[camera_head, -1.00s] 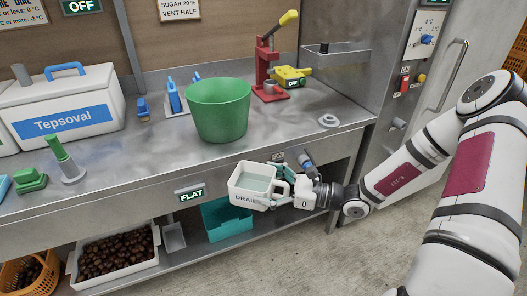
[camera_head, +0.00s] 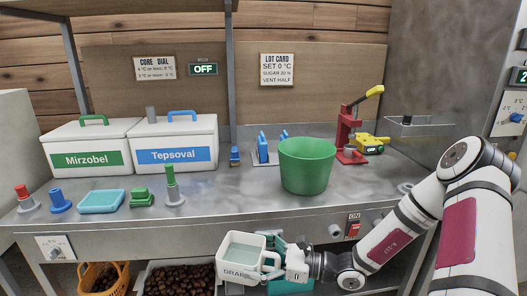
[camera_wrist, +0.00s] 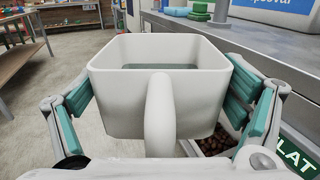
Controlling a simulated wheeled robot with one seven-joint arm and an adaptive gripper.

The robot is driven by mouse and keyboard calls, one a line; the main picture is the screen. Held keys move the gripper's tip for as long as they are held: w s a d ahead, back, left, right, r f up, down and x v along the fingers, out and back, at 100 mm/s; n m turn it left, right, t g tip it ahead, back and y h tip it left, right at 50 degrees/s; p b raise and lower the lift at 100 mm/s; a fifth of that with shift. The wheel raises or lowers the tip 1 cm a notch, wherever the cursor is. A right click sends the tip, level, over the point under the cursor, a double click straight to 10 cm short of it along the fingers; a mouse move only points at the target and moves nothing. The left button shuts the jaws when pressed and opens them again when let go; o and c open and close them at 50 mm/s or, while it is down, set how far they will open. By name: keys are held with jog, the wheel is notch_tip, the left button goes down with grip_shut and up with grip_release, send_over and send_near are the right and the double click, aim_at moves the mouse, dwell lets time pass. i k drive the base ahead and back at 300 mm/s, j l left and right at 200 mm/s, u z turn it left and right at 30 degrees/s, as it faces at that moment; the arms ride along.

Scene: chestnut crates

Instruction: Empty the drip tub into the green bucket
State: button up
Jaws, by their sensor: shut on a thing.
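The green bucket (camera_head: 307,166) stands upright on the counter, above and right of the tub in the head view. The bucket's inside bottom is hidden.
The steel counter (camera_head: 235,190) holds two white lidded boxes (camera_head: 172,143), small coloured items at left, and a red press (camera_head: 347,130) behind and right of the bucket. Below are a tray of chestnuts (camera_head: 180,279) and an orange basket (camera_head: 101,277).

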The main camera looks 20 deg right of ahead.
aim_at(305, 164)
jog(key=u, duration=1)
jog(key=k+l, duration=0.1)
jog(key=l, duration=0.25)
jog(key=k+l+u, duration=0.1)
jog(key=l, duration=0.2)
jog(key=k+l, duration=0.15)
jog(key=l, duration=0.2)
jog(key=k+l, duration=0.1)
jog(key=l, duration=0.2)
jog(key=u, duration=0.05)
